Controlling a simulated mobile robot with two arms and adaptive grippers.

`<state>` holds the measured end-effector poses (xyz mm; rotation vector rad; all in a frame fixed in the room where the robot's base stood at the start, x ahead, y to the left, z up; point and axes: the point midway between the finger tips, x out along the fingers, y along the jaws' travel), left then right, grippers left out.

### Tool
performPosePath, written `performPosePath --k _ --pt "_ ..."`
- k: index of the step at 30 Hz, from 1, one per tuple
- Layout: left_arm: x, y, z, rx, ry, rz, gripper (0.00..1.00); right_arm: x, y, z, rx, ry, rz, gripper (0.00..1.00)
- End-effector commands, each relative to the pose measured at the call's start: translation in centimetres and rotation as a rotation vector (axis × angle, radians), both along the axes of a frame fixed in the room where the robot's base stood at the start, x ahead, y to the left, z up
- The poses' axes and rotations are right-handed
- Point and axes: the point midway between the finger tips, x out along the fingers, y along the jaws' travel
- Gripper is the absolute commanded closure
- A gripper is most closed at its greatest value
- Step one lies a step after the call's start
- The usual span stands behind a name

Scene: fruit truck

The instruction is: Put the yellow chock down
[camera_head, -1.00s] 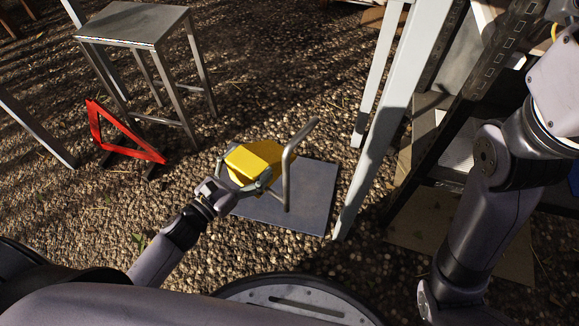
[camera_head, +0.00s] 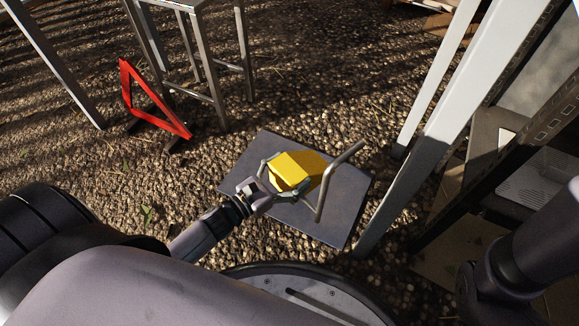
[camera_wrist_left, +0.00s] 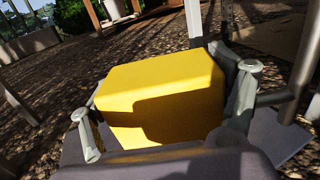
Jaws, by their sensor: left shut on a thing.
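The yellow chock (camera_head: 309,165) is a wedge-like block with a bent grey metal handle (camera_head: 329,186) on its right side. My left gripper (camera_head: 284,180) is shut on the chock. In the head view the chock appears over a flat dark grey mat (camera_head: 340,222) on the gravel; whether it touches the mat I cannot tell. In the left wrist view the yellow chock (camera_wrist_left: 165,95) fills the middle, with a finger on each side of it. My right arm shows at the right edge, but its gripper is out of view.
A red warning triangle (camera_head: 150,101) stands on the gravel at the left. A metal stool (camera_head: 208,92) is behind it. A pale post (camera_head: 455,117) and a metal shelf rack (camera_head: 520,165) stand right of the mat. Gravel between triangle and mat is clear.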

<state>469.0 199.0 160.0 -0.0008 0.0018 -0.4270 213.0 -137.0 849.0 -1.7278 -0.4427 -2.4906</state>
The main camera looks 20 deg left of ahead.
Motion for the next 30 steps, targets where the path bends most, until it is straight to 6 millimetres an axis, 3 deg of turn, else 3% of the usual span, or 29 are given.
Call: performPosePath --k 1,3,13,21,30 --pt "0.2 -0.1 -1.0 -0.006 -0.011 -0.003 0.78 0.0 0.0 -1.2 0.0 0.0 0.0 0.69" --pt "0.2 -0.1 -1.8 -0.005 -0.01 -0.003 0.78 0.0 0.0 -1.8 0.0 0.0 0.0 0.69" --pt "0.1 -0.1 -3.4 -0.005 -0.011 -0.003 0.78 0.0 0.0 -2.8 -0.001 0.0 0.0 0.69" --pt "0.2 -0.1 -6.8 -0.004 -0.01 -0.002 0.78 0.0 0.0 -5.5 -0.001 -0.001 0.0 0.69" --pt "0.2 -0.1 -6.9 -0.004 -0.011 -0.002 0.78 0.0 0.0 -5.4 -0.001 0.001 -0.001 0.69"
